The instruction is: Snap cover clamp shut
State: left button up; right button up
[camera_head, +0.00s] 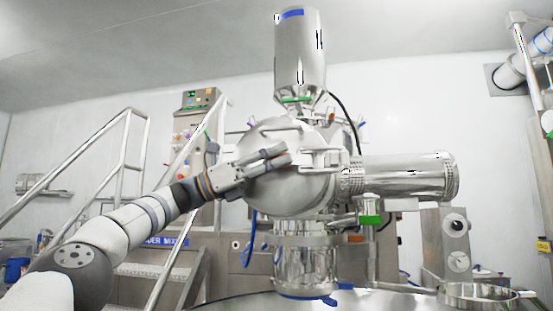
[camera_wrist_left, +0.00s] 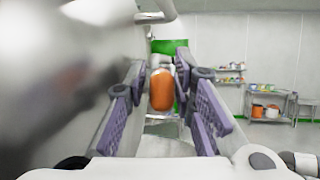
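The round steel cover (camera_head: 290,192) of the mixer is in the middle of the head view, with a white strap-like bracket across its upper part. My left gripper (camera_head: 284,156) reaches in from the left in front of this cover, its two fingers pointing right. In the left wrist view, the gripper (camera_wrist_left: 160,65) has its purple-padded fingers apart. An orange rounded grip (camera_wrist_left: 162,90) shows between them, with a gap on each side; it looks like the clamp's handle. The clamp's body and latch cannot be made out. My right gripper is in neither view.
A steel cylinder (camera_head: 410,177) juts right from the mixer, and a steel vessel (camera_head: 300,50) stands above it. Stair railings (camera_head: 120,150) are at the left. In the left wrist view, the curved steel surface (camera_wrist_left: 60,80) is close at the left; shelves (camera_wrist_left: 265,105) stand far behind.

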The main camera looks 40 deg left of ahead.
pick_arm(q)
jog(key=v, duration=1.2)
